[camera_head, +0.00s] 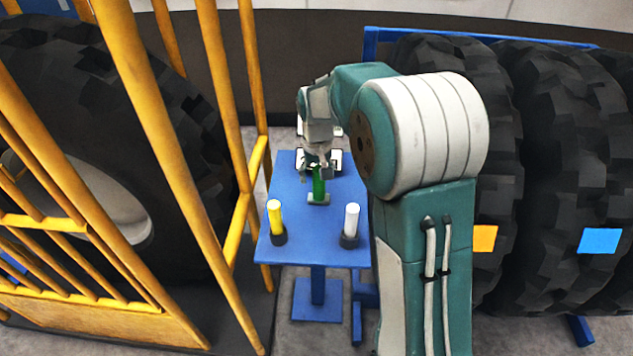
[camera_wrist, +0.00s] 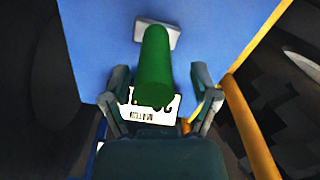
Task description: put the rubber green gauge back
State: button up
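The green gauge (camera_head: 319,186) is a plain green cylinder on the blue table (camera_head: 285,188). Its lower end meets a small grey block (camera_head: 313,200); I cannot tell whether it is seated in it. In the wrist view the green gauge (camera_wrist: 154,60) points toward the camera, with the grey block (camera_wrist: 172,34) at its far end. My gripper (camera_head: 318,166) is at the near end of the gauge. In the wrist view my gripper (camera_wrist: 160,77) is open, one finger on each side of the cylinder, with gaps between fingers and gauge.
A yellow cylinder (camera_head: 274,217) and a white cylinder (camera_head: 351,220) stand in dark holders at the table's front. A yellow railing (camera_head: 214,180) and large tyre (camera_head: 90,100) are left; more tyres (camera_head: 560,130) are right. A white barcode label (camera_wrist: 150,112) shows beyond the gripper.

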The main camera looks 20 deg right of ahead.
notch_tip(320, 180, up, 8)
jog(key=shift+a+r, duration=0.1)
jog(key=shift+s+r, duration=0.1)
jog(key=shift+r, duration=0.55)
jog(key=s+r+t, duration=0.2)
jog(key=s, duration=1.1)
jog(key=s+r+t, duration=0.2)
jog(key=s+t, duration=0.1)
jog(key=s, duration=1.1)
jog(key=shift+s+t, duration=0.2)
jog(key=shift+t, duration=0.1)
